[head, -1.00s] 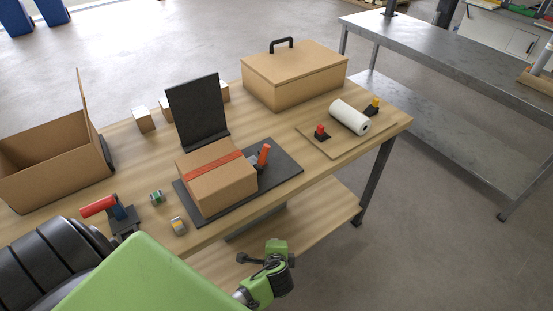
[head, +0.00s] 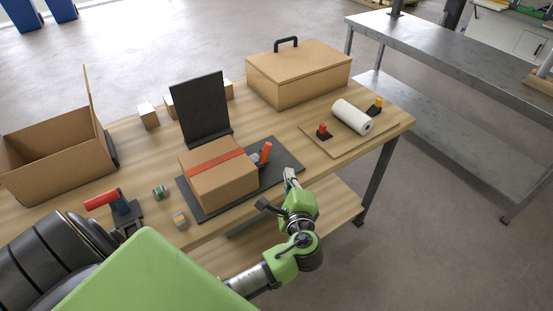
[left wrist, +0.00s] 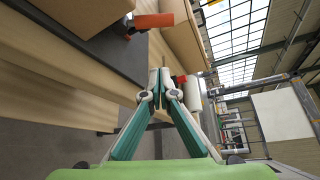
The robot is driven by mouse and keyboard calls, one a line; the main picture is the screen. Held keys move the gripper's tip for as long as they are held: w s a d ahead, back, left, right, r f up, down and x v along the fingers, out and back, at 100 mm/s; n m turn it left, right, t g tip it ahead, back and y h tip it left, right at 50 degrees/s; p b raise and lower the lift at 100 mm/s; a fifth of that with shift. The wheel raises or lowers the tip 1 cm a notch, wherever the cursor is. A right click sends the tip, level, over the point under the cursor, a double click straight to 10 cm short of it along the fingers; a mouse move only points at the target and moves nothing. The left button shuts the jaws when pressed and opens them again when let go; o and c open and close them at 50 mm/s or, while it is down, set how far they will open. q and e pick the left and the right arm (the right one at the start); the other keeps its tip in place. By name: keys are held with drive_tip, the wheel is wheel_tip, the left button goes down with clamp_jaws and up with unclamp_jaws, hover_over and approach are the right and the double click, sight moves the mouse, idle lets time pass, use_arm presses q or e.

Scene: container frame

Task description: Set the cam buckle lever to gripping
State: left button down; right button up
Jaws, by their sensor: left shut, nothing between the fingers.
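The cam buckle's orange lever (head: 265,152) stands raised, leaning slightly, at the right side of a cardboard box (head: 215,183) with a red-orange strap across its top. The grey buckle body (head: 254,157) shows partly at the lever's foot. In the left wrist view the lever (left wrist: 150,21) lies near the top. My left gripper (head: 290,175) is shut and empty, in front of and to the right of the lever, apart from it. Its closed fingertips (left wrist: 160,78) point toward the table side. My right gripper is not in view.
The box sits on a dark mat (head: 288,168) with an upright black panel (head: 203,110) behind. An open carton (head: 50,165), a red-handled tool (head: 103,199), a lidded box (head: 300,75) and a white roll (head: 352,117) share the table.

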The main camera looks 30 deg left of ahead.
sight(264, 155)
use_arm(q)
drive_tip(key=p+x, duration=0.2)
drive_tip(key=x, duration=0.8)
drive_tip(key=shift+a, duration=0.15)
drive_tip(key=s+p, duration=0.1)
drive_tip(key=s+a+r+p, duration=0.1)
drive_tip(key=shift+s+a+r+p, duration=0.2)
drive_tip(key=shift+s+p, duration=0.05)
drive_tip(key=shift+p, duration=0.1)
drive_tip(key=shift+s+a+r, duration=0.1)
drive_tip(key=shift+s+a, duration=0.1)
drive_tip(key=shift+s, duration=0.15)
